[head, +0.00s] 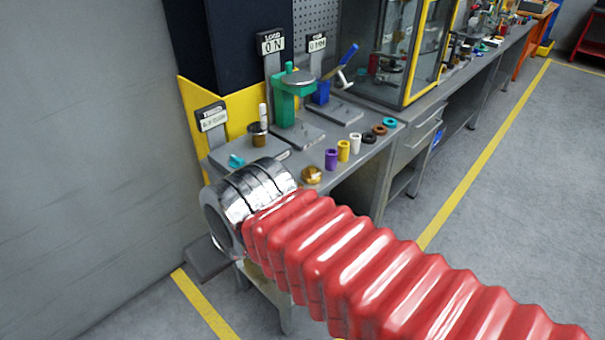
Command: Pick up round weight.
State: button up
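A small round brass-coloured piece (312,175) sits near the front edge of the grey workbench, just right of my arm's silver end; it looks like the round weight, though I cannot be sure. A round grey disc (298,82) sits on a green stand (285,104) farther back. My arm, red bellows with a silver end, reaches across the foreground from the lower right to the bench's near left corner. The fingers of my gripper do not show. The arm hides part of the bench's near corner.
A row of small pieces, purple (331,159), yellow (343,150), white (355,143) and flat rings (379,130), runs along the bench edge. A glass cabinet (385,55) stands behind. A grey wall (80,150) is at left; open floor (500,180) at right.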

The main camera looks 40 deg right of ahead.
aim_at(311, 175)
jog(key=z, duration=0.1)
jog(key=i, duration=0.15)
jog(key=z, duration=1.3)
